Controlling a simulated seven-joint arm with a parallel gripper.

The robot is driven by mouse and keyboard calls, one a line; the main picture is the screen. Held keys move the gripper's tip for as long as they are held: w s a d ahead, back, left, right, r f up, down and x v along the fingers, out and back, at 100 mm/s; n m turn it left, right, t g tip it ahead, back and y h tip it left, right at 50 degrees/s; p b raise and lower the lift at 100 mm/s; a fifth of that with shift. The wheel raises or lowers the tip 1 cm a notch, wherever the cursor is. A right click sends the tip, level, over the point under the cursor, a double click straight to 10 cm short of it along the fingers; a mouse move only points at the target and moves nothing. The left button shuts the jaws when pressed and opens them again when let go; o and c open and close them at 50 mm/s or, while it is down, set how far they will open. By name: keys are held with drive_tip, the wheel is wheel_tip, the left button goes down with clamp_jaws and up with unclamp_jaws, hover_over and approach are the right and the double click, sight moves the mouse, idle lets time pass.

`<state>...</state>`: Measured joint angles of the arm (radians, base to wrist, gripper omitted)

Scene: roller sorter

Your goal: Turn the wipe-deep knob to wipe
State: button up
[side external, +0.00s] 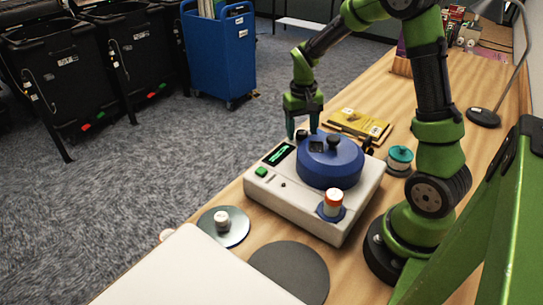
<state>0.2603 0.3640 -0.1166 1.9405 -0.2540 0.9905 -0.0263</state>
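A white machine (308,220) with a round blue lid (330,166) stands on the wooden table. My gripper (302,134) points down at the machine's far left corner, its two teal fingers apart. A small dark knob (301,134) shows between the fingertips; I cannot tell whether they touch it. A green-lit display (279,155) and a green button (261,171) are on the panel nearer the camera. Smaller controls lie beside the button. No label or knob setting is readable, so I cannot tell for certain which knob is wipe-deep.
An orange-and-white bottle (332,204) stands on the machine's near right corner. A teal-topped spool (399,160) and yellow packet (359,124) are behind it. A disc with a white roll (222,220), a dark grey disc (290,272) and a white surface (190,275) are in front.

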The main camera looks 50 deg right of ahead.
sight(299, 132)
wheel_tip(299, 132, up, 17)
drive_tip(key=shift+w+a, duration=0.2)
drive_tip(key=shift+a, duration=0.05)
idle(0.4)
drive_tip(key=shift+f, duration=0.1)
drive_tip(key=s+a+n+t+y, duration=0.1)
drive_tip(key=s+a+t, duration=0.2)
drive_tip(key=s+a, duration=0.3)
drive_tip(key=s+a+n+t+y, duration=0.1)
drive_tip(key=s+a+t, duration=0.3)
drive_tip(key=a, duration=0.6)
drive_tip(key=shift+s+a+f+n, duration=0.2)
drive_tip(key=shift+s+a+n, duration=0.2)
drive_tip(key=shift+s, duration=0.8)
